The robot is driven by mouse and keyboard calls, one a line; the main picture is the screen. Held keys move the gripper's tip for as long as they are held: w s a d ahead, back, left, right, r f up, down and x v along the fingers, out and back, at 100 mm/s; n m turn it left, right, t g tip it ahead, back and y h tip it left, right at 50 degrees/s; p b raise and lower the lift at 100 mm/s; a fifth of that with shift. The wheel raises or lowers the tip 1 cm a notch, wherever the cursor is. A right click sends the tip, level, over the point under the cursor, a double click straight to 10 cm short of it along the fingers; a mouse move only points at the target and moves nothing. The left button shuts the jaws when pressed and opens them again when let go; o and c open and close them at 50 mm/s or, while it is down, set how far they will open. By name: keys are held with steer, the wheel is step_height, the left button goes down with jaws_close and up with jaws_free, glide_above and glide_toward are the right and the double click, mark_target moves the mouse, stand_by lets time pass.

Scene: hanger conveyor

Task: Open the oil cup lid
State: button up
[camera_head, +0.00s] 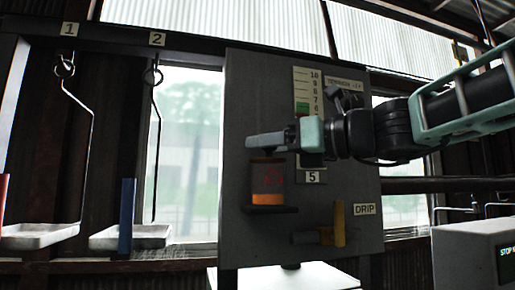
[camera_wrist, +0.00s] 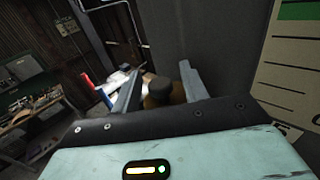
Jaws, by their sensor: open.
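The oil cup (camera_head: 268,182) stands on a small dark shelf on the grey panel in the head view. Its body is dark with red marks, and orange oil shows at the bottom. My gripper (camera_head: 252,141) reaches in from the right at the height of the cup's top, its fingers level and pointing left. In the wrist view, a dark round lid (camera_wrist: 159,88) lies between the two spread fingers of my gripper (camera_wrist: 160,72). The fingers are open, one on each side of it. I cannot tell whether they touch it.
The grey panel (camera_head: 245,100) carries a numbered scale (camera_head: 307,90), a "5" label (camera_head: 313,177) and a yellow handle (camera_head: 339,223) beside a "DRIP" label (camera_head: 365,209). Hanging trays (camera_head: 40,236) are at the left. A grey box with a green display (camera_head: 508,262) is at the lower right.

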steer(key=c, duration=0.9)
steer(key=shift+r+p, duration=0.15)
steer(key=shift+p, duration=0.25)
